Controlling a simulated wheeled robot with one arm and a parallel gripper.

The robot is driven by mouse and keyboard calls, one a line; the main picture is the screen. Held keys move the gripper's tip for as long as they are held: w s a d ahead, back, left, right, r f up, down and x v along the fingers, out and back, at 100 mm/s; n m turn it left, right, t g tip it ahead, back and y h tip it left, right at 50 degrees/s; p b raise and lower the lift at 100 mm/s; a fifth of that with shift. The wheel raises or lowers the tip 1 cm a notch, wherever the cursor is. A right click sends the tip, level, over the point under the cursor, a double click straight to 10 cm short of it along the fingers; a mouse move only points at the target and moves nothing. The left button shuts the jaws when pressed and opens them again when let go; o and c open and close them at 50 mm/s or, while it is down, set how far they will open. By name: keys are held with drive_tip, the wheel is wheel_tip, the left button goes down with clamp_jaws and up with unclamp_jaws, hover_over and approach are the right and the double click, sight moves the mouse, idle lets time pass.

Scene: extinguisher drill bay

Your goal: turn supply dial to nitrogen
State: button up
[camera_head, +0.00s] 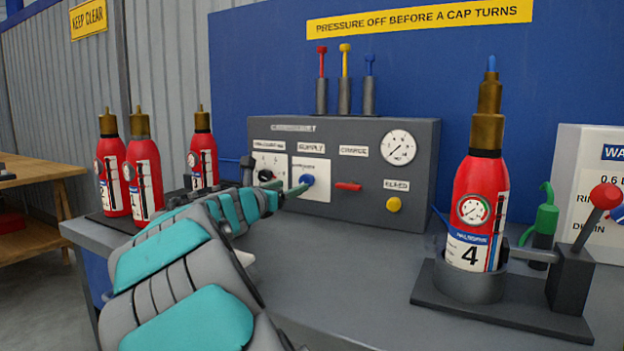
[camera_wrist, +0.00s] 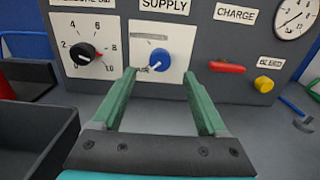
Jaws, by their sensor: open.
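The supply dial (camera_head: 307,181) is a blue round knob on a white plate under the SUPPLY label on the grey panel. In the wrist view the blue dial (camera_wrist: 158,61) has a white pointer aimed down and left, toward small lettering that looks like "AIR". Other lettering on its plate is too small or blurred to read. My gripper (camera_wrist: 160,72) is open, with its two green fingers pointing at the panel, one on each side below the dial. It also shows in the head view (camera_head: 296,188), close to the dial. I cannot tell whether the fingers touch it.
A black dial (camera_wrist: 86,52) is left of the supply dial. A red charge lever (camera_wrist: 227,67) and yellow bleed knob (camera_wrist: 264,84) are to the right. Red extinguisher 4 (camera_head: 476,190) stands in a holder at the right. Several red extinguishers (camera_head: 145,165) stand at the left.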

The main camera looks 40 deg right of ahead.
sight(304, 181)
drive_tip(key=x, duration=0.7)
drive_tip(key=shift+d, duration=0.25)
clamp_jaws()
idle(0.4)
